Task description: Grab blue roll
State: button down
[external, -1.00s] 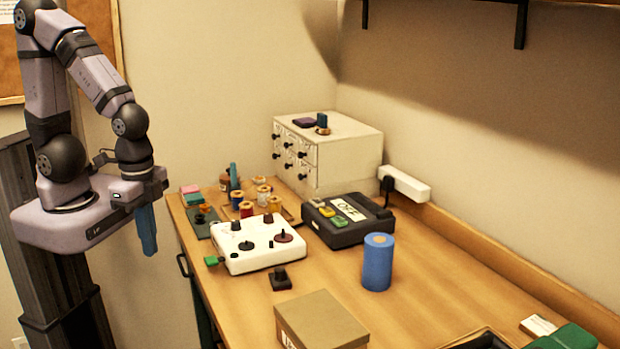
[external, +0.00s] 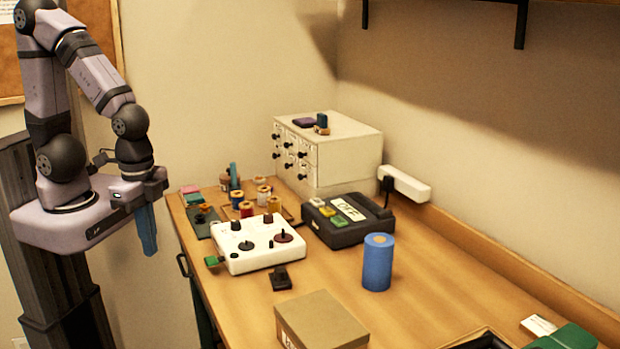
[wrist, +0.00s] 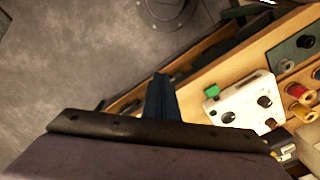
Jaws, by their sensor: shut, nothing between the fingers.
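The blue roll (external: 377,262) stands upright on the wooden table, right of the middle in the external view. It has a tan core at its top. My gripper (external: 148,230) has blue fingers pointing down, off the table's left edge and well away from the roll. The fingers are together and empty. In the wrist view the fingers (wrist: 161,98) also show closed, over the floor and table edge. The blue roll does not show in the wrist view.
A cardboard box (external: 320,322) stands in front. A white drawer cabinet (external: 345,155) is at the back.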

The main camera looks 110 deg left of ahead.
jog(key=c, duration=0.7)
grip_release()
jog(key=shift+o, duration=0.2)
